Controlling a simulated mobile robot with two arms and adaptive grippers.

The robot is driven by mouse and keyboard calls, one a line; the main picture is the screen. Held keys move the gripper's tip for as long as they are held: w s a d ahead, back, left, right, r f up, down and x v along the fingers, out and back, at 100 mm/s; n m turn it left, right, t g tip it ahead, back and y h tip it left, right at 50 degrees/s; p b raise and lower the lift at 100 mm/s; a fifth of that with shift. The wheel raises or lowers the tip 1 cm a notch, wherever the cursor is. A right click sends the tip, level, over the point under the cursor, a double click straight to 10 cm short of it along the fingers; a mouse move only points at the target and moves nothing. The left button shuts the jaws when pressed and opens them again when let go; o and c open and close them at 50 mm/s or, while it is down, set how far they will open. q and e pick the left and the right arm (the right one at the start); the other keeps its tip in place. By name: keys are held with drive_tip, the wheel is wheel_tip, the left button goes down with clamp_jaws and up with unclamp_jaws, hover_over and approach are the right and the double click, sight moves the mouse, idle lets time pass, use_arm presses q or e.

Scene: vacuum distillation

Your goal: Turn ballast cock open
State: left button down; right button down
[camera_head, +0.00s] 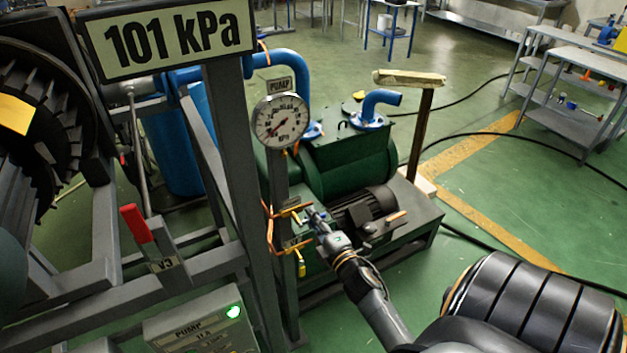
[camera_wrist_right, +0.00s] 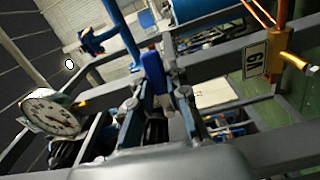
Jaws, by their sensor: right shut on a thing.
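My right gripper (camera_head: 312,213) reaches in from the lower right to the brass fittings on the gauge post, beside the green pump. In the right wrist view the gripper (camera_wrist_right: 162,92) has its fingers at a blue handle (camera_wrist_right: 153,70), which looks like a cock lever. It is shut on this handle. The cock's body and the exact turn of the handle are mostly hidden by the fingers. A brass valve with a yellow handle (camera_head: 301,265) hangs just below the gripper. It also shows with its label in the right wrist view (camera_wrist_right: 298,63). My left gripper is not in view.
A round gauge (camera_head: 280,121) tops the post, near a 101 kPa sign (camera_head: 177,35). A red-handled valve lever (camera_head: 136,223) stands at the left frame. The green pump (camera_head: 350,160) with its dark motor is close behind the gripper. Floor at right is open, with black cables.

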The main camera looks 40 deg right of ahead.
drive_tip(key=c, duration=1.3)
unclamp_jaws()
drive_tip(key=v, duration=1.2)
